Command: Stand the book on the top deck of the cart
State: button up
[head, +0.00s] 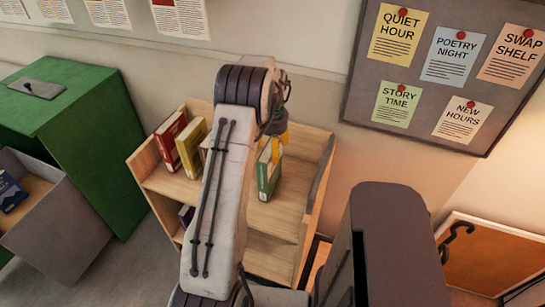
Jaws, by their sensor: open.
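The wooden cart (318,150) stands against the wall, in the middle of the head view. On its top deck (295,192) a green book (268,172) stands upright, apart from the other books. My gripper (274,138), with yellow fingers, is open at the top of the green book. My arm hides part of the gripper, and I cannot tell whether a finger touches the book. A red book (171,141) and a yellow book (190,148) stand at the deck's left end. A lighter book (205,146) beside them is partly hidden by my arm.
A purple book (186,215) is on the lower shelf. A green cabinet (90,140) stands left of the cart, with a grey bin (65,225) holding a blue book (10,192) before it. A framed orange board (490,255) is at lower right. The deck right of the green book is clear.

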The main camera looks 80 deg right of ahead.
notch_tip(320, 180, up, 8)
jog(key=shift+f, duration=0.25)
jog(key=w+a+r+n+h, duration=0.1)
jog(key=w+a+r+n, duration=0.25)
jog(key=w+a, duration=0.45)
jog(key=w+a+r+n, duration=0.3)
jog(key=w+r, duration=0.2)
jog(key=w, duration=0.8)
jog(key=w+a+r+n+t, duration=0.1)
jog(key=w+a+r, duration=0.15)
jog(key=a, duration=0.25)
jog(key=w+a+r+n, duration=0.1)
jog(key=w+a+n, duration=0.15)
jog(key=a, duration=0.25)
jog(key=w+a+r+n+t, duration=0.1)
jog(key=w+a+n, duration=0.25)
jog(key=a, duration=1.15)
jog(key=s+a+f+n+t, duration=0.1)
jog(key=s+a+n, duration=0.2)
jog(key=a, duration=0.4)
jog(key=s+a+f+n+t+y, duration=0.1)
jog(key=s+a+n, duration=0.3)
jog(key=a, duration=0.4)
jog(key=shift+s+f, duration=0.35)
jog(key=shift+s, duration=0.4)
